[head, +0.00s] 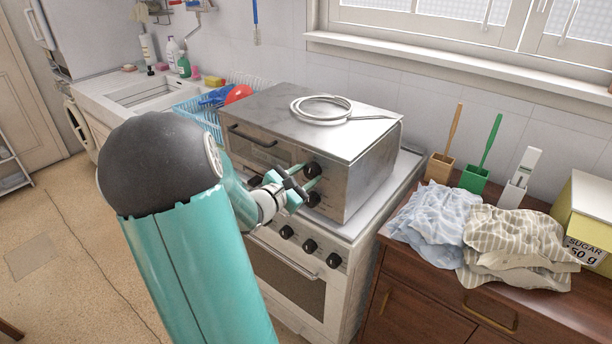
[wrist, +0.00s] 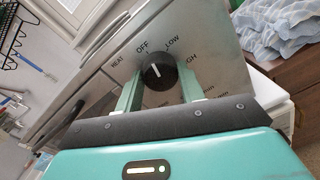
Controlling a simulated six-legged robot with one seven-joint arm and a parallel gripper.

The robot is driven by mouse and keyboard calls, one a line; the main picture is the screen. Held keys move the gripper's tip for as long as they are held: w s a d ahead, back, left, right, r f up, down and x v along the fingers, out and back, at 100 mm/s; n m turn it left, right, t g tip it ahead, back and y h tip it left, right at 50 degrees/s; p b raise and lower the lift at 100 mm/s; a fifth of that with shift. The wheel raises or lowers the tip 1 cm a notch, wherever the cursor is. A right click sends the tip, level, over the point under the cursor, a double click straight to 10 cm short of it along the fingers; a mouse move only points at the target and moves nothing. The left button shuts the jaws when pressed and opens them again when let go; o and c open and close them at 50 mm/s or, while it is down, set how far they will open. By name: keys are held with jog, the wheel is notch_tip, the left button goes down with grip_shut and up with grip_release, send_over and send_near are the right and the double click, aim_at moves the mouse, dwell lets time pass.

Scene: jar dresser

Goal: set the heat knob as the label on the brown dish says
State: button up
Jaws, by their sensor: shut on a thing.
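The heat knob (wrist: 158,72) is a round black knob with a white pointer mark, on the metal front of the countertop oven (head: 372,160). OFF, LOW and HIGH are printed around it, with HEAT to its left. The mark points up and slightly left, roughly at OFF. My gripper (wrist: 160,88) has a teal finger on each side of the knob and is shut on it. In the head view my gripper (head: 306,178) is at the oven's upper knob (head: 312,169). No brown dish or its label shows in either view.
A lower knob (head: 312,199) sits just below, close to my fingers. The oven stands on a white stove (head: 290,285) with its own knobs. A coiled cable (head: 322,107) lies on top. Crumpled cloths (head: 515,240) and a yellow sugar box (head: 590,220) are on the dresser at right.

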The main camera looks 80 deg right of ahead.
jog(key=m, duration=0.4)
jog(key=shift+m, duration=2.4)
jog(key=o, duration=1)
jog(key=shift+c, duration=0.2)
jog(key=shift+a, duration=0.1)
jog(key=v, duration=1.3)
jog(key=shift+a+r, duration=0.2)
jog(key=shift+a, duration=0.2)
